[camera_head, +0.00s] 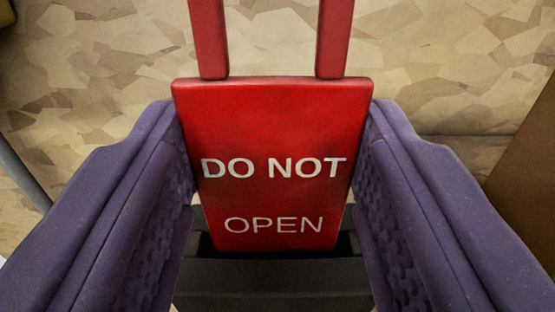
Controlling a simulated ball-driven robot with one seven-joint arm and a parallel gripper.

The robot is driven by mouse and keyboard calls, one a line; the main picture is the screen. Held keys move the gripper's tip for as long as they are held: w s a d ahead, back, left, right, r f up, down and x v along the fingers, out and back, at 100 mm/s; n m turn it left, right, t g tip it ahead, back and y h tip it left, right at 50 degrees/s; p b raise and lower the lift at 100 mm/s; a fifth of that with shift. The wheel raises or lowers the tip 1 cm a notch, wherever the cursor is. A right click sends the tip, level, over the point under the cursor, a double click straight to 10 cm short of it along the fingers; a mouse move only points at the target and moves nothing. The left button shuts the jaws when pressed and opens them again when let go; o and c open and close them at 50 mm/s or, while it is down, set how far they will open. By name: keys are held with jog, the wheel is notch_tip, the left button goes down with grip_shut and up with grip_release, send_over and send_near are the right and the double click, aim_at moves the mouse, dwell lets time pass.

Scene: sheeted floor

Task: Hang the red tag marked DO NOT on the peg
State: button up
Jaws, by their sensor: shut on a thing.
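The red tag (272,125) fills the middle of the view, its face toward the camera. It reads DO NOT in bold white, with OPEN in thinner letters below. Two red bars rise from its top edge and run out of the top of the picture, so their upper end is hidden. My gripper (274,165) has purple ribbed fingers on the tag's left and right edges and is shut on it. The tag sits upright between the fingers. The peg is not visible in this view.
Behind the tag is a tan, patchwork-patterned sheeted surface (95,60). A brown panel (530,180) stands at the right edge. A grey bar (22,175) crosses the left edge. A dark yellowish thing (6,14) shows in the top left corner.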

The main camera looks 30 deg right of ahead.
jog(key=shift+r+p, duration=0.4)
jog(key=shift+r, duration=1.55)
jog(key=shift+f, duration=0.1)
